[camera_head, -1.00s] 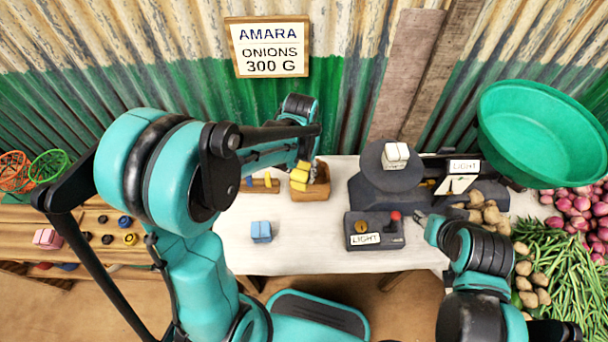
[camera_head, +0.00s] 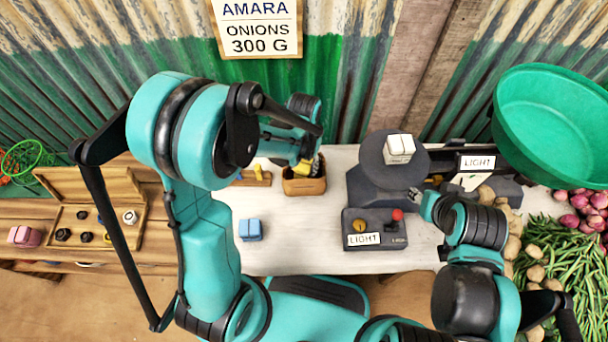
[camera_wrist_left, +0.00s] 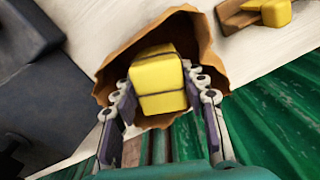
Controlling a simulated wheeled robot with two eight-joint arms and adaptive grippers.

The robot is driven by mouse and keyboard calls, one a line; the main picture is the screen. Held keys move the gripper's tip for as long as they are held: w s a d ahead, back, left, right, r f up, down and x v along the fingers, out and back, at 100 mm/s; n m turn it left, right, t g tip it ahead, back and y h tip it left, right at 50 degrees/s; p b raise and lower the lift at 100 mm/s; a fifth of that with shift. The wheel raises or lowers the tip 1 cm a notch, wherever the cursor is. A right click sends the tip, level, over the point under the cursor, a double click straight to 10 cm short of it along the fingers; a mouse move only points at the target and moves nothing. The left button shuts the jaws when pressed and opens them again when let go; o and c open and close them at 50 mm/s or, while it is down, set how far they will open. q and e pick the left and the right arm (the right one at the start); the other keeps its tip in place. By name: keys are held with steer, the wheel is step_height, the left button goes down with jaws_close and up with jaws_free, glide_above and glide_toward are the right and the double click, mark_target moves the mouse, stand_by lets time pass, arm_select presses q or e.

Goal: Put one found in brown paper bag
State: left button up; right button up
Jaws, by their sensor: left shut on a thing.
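The brown paper bag (camera_head: 303,187) stands open on the white table, left of the dark scale. It also shows in the left wrist view (camera_wrist_left: 108,83). My left gripper (camera_wrist_left: 160,92) is shut on a yellow block (camera_wrist_left: 158,70), with a finger on each side of it. The block is within the outline of the bag's mouth; its depth inside is hard to tell. In the head view the arm hides most of this gripper. My right gripper (camera_head: 421,203) is near the scale's control box; its fingers are too small to read.
A white block (camera_head: 399,148) sits on the scale's pan (camera_head: 378,177). A control box (camera_head: 373,228) labelled LIGHT stands in front. A light blue block (camera_head: 250,229) is on the table. A wooden holder with yellow (camera_head: 257,172) is left of the bag. A green basin (camera_head: 550,125) is at right.

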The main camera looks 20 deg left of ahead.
mark_target(304, 174)
arm_select(q)
step_height(304, 174, down, 5)
steer(key=shift+r+b, duration=0.15)
steer(key=shift+b, duration=0.75)
steer(key=shift+r, duration=0.1)
steer(key=o, duration=1)
steer(key=shift+f, duration=0.2)
steer(key=o, duration=0.4)
steer(key=shift+o, duration=0.2)
steer(key=shift+r, duration=0.15)
